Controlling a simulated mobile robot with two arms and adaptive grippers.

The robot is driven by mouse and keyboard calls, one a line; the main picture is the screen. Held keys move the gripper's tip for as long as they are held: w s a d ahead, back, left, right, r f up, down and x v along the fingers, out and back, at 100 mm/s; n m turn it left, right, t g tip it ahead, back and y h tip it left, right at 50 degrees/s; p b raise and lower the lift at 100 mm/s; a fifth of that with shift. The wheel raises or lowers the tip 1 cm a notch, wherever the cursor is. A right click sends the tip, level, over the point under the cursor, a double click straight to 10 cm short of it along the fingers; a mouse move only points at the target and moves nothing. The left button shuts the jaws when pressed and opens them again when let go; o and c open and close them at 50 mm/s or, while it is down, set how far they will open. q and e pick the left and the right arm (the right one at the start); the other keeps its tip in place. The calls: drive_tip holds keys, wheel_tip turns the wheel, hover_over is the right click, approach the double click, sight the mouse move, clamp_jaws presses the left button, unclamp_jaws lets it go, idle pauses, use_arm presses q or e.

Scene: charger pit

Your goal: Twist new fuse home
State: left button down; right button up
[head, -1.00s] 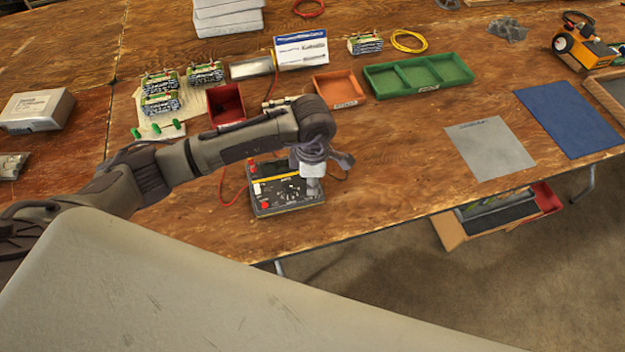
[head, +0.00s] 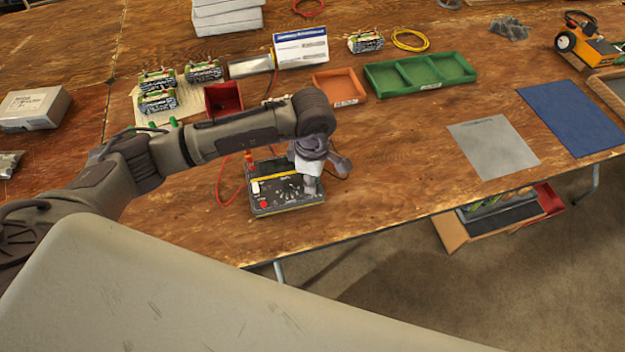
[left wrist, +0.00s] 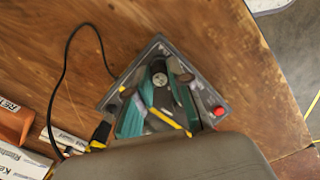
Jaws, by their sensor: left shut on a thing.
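A black charger unit with a yellow stripe (head: 268,208) sits on the wooden bench below my left gripper (head: 308,190). It also shows in the left wrist view (left wrist: 205,103), turned at an angle. There my left gripper (left wrist: 160,82) has its fingers over the charger's top face, shut on a small round grey fuse cap (left wrist: 159,78) between the fingertips. The fuse body is hidden; I cannot tell how deep it sits. A red knob (left wrist: 219,111) shows on the charger's top near one corner. My right gripper is in neither view.
A small red bin (head: 224,100), an orange tray (head: 339,88) and a green divided tray (head: 420,75) stand behind the charger. A grey mat (head: 494,148) lies to the right. A red lead (head: 221,180) and a black cable (left wrist: 68,50) run beside the charger. Bare bench lies between charger and mat.

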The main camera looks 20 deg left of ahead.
use_arm(q)
drive_tip(key=shift+f+m+b, duration=0.1)
drive_tip(key=shift+m+b, duration=0.3)
drive_tip(key=shift+m, duration=0.3)
drive_tip(key=shift+f+m+b, duration=0.1)
drive_tip(key=shift+m+b, duration=0.4)
drive_tip(key=shift+b, duration=0.05)
drive_tip(key=shift+m+b, duration=0.45)
drive_tip(key=shift+m, duration=0.15)
